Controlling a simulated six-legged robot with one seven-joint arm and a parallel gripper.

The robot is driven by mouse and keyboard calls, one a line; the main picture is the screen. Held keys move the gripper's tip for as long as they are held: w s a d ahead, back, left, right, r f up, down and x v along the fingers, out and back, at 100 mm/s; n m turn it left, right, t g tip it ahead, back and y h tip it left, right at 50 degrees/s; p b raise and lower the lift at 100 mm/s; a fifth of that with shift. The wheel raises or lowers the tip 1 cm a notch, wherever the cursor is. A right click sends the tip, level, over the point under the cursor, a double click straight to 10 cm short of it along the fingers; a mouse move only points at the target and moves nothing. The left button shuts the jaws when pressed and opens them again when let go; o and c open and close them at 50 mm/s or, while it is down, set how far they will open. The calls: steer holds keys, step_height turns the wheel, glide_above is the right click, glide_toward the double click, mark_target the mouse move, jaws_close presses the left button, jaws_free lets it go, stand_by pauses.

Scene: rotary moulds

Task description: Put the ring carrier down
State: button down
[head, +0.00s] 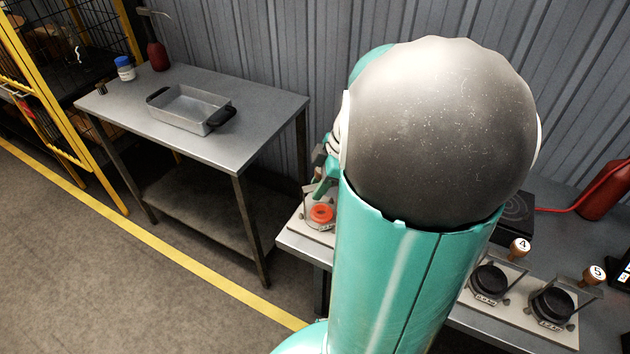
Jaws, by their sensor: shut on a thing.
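My gripper (325,188) is partly in view at the left edge of my large teal and grey arm, which hides most of it. It is shut on the ring carrier, whose outline is hard to make out at this size. An orange-red ring (321,214) shows just below the gripper, over a light plate (306,228) at the left end of the long bench. I cannot tell whether the carrier touches the plate.
Numbered moulds 4 (490,281) and 5 (551,307) stand on the bench (481,327) to the right. A separate steel table (257,115) at left holds a grey tray (183,112), a blue-lidded jar (125,70) and a red bottle (158,56). My arm hides the bench's middle.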

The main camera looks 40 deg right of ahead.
steer(key=shift+s+r, duration=0.15)
steer(key=shift+s, duration=0.15)
steer(key=shift+w, duration=0.25)
steer(key=shift+s+f, duration=0.2)
steer(key=c, duration=1.3)
jaws_free()
steer(key=shift+o, duration=0.9)
steer(key=shift+w, duration=0.1)
